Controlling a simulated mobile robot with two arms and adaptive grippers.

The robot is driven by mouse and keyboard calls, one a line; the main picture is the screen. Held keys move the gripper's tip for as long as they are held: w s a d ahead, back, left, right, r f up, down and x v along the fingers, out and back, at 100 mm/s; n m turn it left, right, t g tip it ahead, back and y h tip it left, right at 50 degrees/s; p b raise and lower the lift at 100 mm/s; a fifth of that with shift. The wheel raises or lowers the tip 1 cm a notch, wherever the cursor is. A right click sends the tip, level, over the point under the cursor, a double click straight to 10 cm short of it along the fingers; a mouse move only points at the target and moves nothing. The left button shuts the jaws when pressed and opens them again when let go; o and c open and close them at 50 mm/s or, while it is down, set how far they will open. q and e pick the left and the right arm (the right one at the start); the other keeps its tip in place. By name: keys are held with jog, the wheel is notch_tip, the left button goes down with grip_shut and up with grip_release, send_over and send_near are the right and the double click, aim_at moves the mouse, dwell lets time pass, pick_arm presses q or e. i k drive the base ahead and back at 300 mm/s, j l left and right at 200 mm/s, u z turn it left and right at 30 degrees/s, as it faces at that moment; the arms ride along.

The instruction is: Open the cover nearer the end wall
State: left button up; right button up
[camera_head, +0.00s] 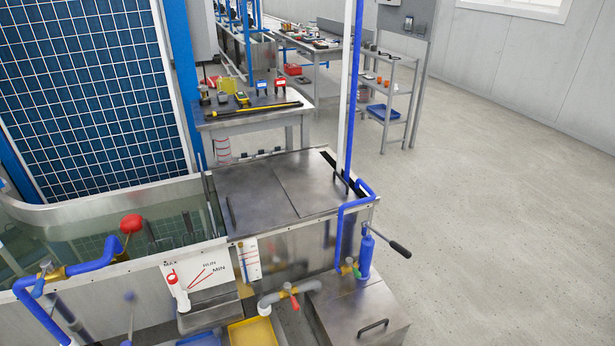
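Two flat steel covers lie side by side on top of the metal tank in the middle of the view. The left cover (250,192) has a dark bar handle (231,212) near its left edge. The right cover (308,180) has a dark handle (341,182) near its right edge, close to an upright blue pipe. Both covers lie flat and shut. Another steel lid (357,305), with a black handle (373,327), closes a lower box at the bottom right. Neither of my grippers shows. Which cover is nearer the end wall I cannot tell for sure.
An open water tank (80,225) with a red float (131,223) adjoins on the left. A blue hand pump (366,255) with a protruding lever (400,249) stands at the right corner. A tool table (215,123) stands behind. The floor (500,220) to the right is clear.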

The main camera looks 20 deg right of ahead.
aim_at(313, 186)
jog(key=z, duration=0.7)
jog(key=i+l+z, duration=0.15)
jog(key=l+z, duration=0.15)
jog(key=l, duration=0.2)
jog(key=i+l+z, duration=0.2)
jog(key=l+z, duration=0.15)
jog(key=l, duration=0.15)
jog(key=i+l+z, duration=0.6)
jog(key=l, duration=0.15)
jog(key=i+l+z, duration=0.15)
jog(key=i, duration=0.25)
jog(key=i+l+z, duration=0.1)
jog(key=i+l, duration=0.25)
jog(key=i+l+z, duration=0.15)
jog(key=i, duration=0.3)
jog(key=i+j+u, duration=0.2)
jog(key=i+u, duration=0.5)
jog(key=u, duration=0.2)
jog(key=i+u, duration=0.45)
jog(key=i+l+u, duration=0.15)
jog(key=u, duration=0.3)
jog(key=i, duration=0.1)
